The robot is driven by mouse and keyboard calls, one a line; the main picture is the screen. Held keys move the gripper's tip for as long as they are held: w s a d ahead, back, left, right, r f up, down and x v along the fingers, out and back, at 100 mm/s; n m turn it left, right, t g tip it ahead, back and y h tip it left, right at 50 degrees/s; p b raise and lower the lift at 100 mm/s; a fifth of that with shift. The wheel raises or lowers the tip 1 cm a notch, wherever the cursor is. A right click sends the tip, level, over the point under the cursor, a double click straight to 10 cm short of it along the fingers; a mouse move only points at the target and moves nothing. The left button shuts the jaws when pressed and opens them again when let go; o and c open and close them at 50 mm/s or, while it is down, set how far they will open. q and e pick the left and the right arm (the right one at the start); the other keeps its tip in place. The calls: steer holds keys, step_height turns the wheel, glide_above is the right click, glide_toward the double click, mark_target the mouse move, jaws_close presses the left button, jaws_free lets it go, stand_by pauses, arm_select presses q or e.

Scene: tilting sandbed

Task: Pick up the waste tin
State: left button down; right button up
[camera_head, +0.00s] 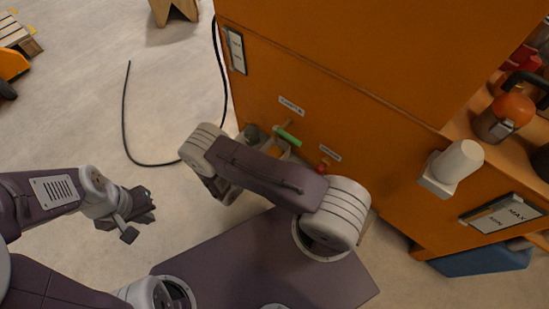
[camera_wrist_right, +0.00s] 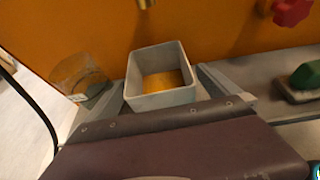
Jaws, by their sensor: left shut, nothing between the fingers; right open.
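A grey, square, open-topped tin (camera_wrist_right: 161,101), which looks like the waste tin, stands close to the orange cabinet front in the right wrist view. Its inside shows orange-yellow. My right gripper (camera_wrist_right: 163,82) is open, with one grey finger on either side of the tin; I cannot tell whether they touch it. In the head view my right forearm mostly hides the tin and this gripper. My left gripper (camera_head: 143,208) is shut and empty, above the floor at the left, far from the tin.
A clear jar (camera_wrist_right: 80,77) stands left of the tin. A green handle (camera_head: 288,136) and a red knob (camera_head: 322,167) are by the orange cabinet (camera_head: 330,80). A white cylinder (camera_head: 457,163) juts from it. A black cable (camera_head: 125,120) lies on open floor at left.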

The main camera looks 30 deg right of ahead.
steer(key=x, duration=0.2)
steer(key=shift+d+f+b, duration=0.25)
steer(key=shift+f+b, duration=0.1)
steer(key=shift+f, duration=0.05)
steer(key=shift+w+r, duration=0.1)
steer(key=c, duration=1.6)
arm_select(q)
step_height(320, 180, down, 2)
arm_select(e)
steer(key=shift+c, duration=0.4)
steer(key=shift+r, duration=0.1)
